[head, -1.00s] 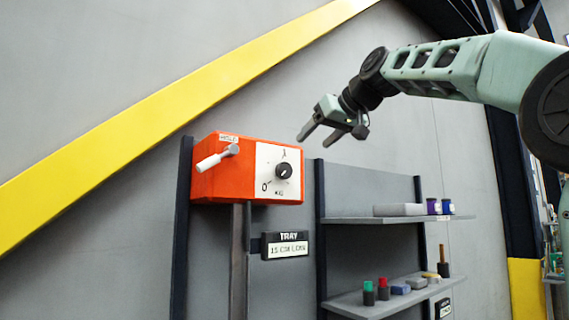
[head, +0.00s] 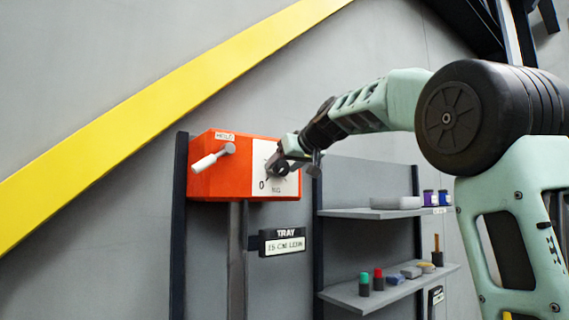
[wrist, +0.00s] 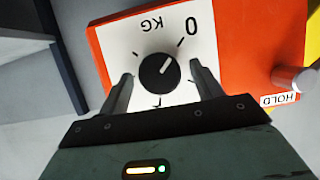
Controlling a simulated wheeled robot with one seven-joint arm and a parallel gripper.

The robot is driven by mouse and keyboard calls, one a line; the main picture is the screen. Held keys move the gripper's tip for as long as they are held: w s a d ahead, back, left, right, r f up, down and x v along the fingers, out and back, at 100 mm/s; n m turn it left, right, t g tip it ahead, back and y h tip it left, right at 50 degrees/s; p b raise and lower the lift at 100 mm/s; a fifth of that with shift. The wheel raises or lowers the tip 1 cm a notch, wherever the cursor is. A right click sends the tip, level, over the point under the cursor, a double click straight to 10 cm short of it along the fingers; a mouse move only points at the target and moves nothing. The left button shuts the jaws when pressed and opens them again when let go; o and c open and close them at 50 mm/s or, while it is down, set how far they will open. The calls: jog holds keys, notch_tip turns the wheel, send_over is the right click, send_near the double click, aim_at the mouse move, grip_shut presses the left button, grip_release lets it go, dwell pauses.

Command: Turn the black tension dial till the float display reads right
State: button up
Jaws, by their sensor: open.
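The black tension dial (wrist: 160,73) sits on the white scale plate (wrist: 192,95) of the orange box (head: 220,178). In the wrist view its white pointer line aims up and right, roughly toward the 0 mark. My gripper (wrist: 161,80) is open, with one finger on each side of the dial. I cannot tell whether the fingers touch it. In the head view my gripper (head: 283,165) hides most of the dial. The display (head: 285,245) below the box is labelled TRAY and appears to read "15 CM LOW".
A white HOLD lever (head: 213,157) sticks out of the box's left side; it also shows in the wrist view (wrist: 296,79). Shelves (head: 385,213) with several small items stand to the right, below my arm.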

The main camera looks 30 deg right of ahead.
jog(key=c, duration=1)
